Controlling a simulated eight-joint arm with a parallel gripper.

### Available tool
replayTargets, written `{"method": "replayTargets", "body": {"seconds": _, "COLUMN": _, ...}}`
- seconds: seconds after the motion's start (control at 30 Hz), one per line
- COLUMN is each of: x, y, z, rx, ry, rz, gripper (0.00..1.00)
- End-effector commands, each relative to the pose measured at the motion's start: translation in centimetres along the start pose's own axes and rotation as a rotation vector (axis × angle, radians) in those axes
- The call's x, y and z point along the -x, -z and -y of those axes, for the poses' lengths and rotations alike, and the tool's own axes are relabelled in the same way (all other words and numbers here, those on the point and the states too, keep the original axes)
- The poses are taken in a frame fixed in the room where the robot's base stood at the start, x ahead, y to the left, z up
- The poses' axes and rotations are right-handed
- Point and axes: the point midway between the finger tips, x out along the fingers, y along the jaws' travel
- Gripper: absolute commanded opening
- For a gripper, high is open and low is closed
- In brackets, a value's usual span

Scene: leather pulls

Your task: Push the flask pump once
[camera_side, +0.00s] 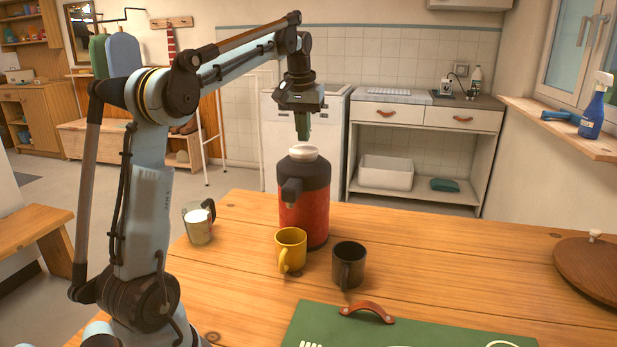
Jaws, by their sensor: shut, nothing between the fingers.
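The flask (306,212) stands upright on the wooden table, with a red body, a black upper part and a dark spout facing the front left. Its pale round pump top (303,153) shows on top. My gripper (303,136) points straight down just above the pump top, fingers shut and empty. A small gap seems to show between the fingertips and the pump, though I cannot tell the exact distance. A yellow mug (291,250) stands in front of the flask, near the spout.
A black mug (348,266) stands right of the yellow one. A glass jug with white contents (199,224) is at left. A green board with a leather pull (366,311) lies in front, a round wooden lid (591,267) at right. The table between is clear.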

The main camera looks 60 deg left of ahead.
Motion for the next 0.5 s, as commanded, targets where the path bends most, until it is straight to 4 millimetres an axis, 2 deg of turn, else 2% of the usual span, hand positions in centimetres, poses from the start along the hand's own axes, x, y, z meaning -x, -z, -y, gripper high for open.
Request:
{"method": "replayTargets", "body": {"seconds": 0.17, "x": 0.3, "y": 0.1, "z": 0.0, "rx": 0.000, "ry": 0.000, "rz": 0.000, "gripper": 0.00}}
{"method": "replayTargets", "body": {"seconds": 0.5, "x": 3.3, "y": 0.7, "z": 0.0, "rx": 0.000, "ry": 0.000, "rz": 0.000, "gripper": 0.00}}
